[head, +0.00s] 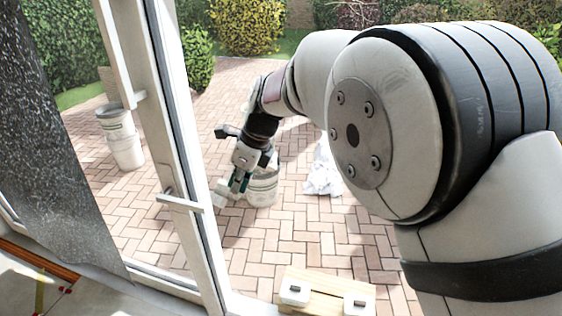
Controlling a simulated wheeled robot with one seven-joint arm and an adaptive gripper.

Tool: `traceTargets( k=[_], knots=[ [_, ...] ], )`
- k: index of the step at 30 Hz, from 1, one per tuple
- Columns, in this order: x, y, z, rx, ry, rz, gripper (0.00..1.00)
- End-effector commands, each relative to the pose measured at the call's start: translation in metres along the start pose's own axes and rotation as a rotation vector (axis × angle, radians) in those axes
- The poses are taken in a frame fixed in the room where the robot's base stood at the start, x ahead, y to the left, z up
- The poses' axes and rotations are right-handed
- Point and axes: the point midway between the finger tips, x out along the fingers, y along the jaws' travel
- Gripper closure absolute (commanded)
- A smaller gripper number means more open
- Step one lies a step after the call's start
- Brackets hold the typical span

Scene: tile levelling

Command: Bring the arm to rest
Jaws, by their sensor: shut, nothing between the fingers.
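My arm reaches from the right side of the head view out over the brick paving (270,235). It bends down at the wrist. My gripper (236,187) hangs at the arm's far end, pointing downward, with its fingers together and nothing seen between them. In the picture it lies just left of and partly in front of a white bucket (264,186). I cannot tell whether it touches the bucket.
A white-framed glass door (180,130) with a handle (180,202) stands left of my arm. Another bucket (122,140) stands behind the glass. A crumpled white heap (324,175) lies on the paving. A wooden board (325,290) with white pieces lies at the bottom.

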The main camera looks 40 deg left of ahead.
Motion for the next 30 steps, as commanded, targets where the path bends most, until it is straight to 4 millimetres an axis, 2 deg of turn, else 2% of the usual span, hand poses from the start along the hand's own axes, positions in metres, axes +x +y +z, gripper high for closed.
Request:
traceTargets(
  k=[7, 11, 14, 15, 20, 24, 26, 30],
  knots=[
    [-0.005, -0.002, -0.002, -0.003, 0.000, -0.004, 1.00],
    [-0.034, -0.011, -0.021, -0.040, 0.001, -0.032, 1.00],
    [-0.077, -0.020, -0.052, -0.106, 0.011, -0.071, 1.00],
    [-0.097, -0.022, -0.068, -0.138, 0.017, -0.090, 1.00],
    [-0.173, -0.018, -0.133, -0.283, 0.062, -0.160, 1.00],
    [-0.232, 0.000, -0.189, -0.408, 0.118, -0.212, 1.00],
    [-0.254, 0.012, -0.212, -0.463, 0.148, -0.230, 1.00],
    [-0.297, 0.046, -0.264, -0.586, 0.225, -0.263, 1.00]
  ],
)
